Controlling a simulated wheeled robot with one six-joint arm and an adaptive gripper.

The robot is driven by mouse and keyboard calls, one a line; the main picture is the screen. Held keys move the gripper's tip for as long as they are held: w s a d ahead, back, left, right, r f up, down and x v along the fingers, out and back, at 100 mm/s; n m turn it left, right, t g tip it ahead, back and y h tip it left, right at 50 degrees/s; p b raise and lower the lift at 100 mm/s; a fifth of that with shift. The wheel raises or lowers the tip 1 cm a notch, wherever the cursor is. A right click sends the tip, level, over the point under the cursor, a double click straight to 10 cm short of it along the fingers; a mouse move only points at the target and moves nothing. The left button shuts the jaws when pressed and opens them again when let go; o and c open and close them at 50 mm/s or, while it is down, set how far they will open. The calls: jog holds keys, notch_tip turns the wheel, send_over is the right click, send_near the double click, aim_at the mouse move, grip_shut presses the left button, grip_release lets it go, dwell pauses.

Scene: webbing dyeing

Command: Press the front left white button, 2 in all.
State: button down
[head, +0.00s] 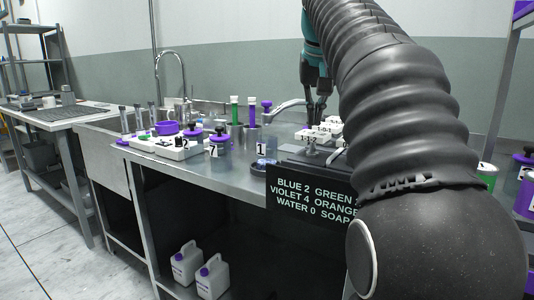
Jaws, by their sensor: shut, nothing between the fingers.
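A group of small white blocks with dark markings (312,136) sits on the metal counter, right of centre. They look like the white buttons, but they are too small to tell each one apart, and my arm hides the right part of the group. My gripper (315,118) points down just above and behind the front left white block. Its dark fingers are together and hold nothing. I cannot tell whether the fingertips touch a block.
A black sign (311,201) with paint-colour numbers hangs at the counter's front. White jugs (211,272) stand below.

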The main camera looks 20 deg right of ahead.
jog(key=shift+r, duration=0.15)
jog(key=shift+r, duration=2.9)
jog(key=s+a+f+n, duration=0.1)
jog(key=s+a+f, duration=0.1)
jog(key=f, duration=0.3)
jog(key=s+a+f, duration=0.3)
jog(key=a+f, duration=0.1)
jog(key=f, duration=0.1)
jog(key=s+a+f+n+t, duration=0.1)
jog(key=s+a+f, duration=0.1)
jog(key=a+f, duration=0.1)
jog(key=shift+s+a+f+n+y, duration=0.1)
jog(key=shift+s+f+n+y, duration=0.1)
jog(key=shift+f, duration=0.25)
jog(key=shift+s+f+n+y, duration=0.1)
jog(key=shift+s+f+y, duration=0.1)
jog(key=shift+f, duration=0.25)
jog(key=s+a+f, duration=0.1)
jog(key=s+f, duration=0.3)
jog(key=f, duration=0.3)
jog(key=s+a+f+n, duration=0.1)
jog(key=s+f, duration=0.3)
jog(key=f, duration=0.4)
jog(key=s+a+f+y, duration=0.1)
jog(key=s+a+f, duration=0.2)
jog(key=f, duration=0.5)
jog(key=shift+s+f+n, duration=0.25)
jog(key=shift+s+n, duration=0.15)
jog(key=shift+s, duration=0.45)
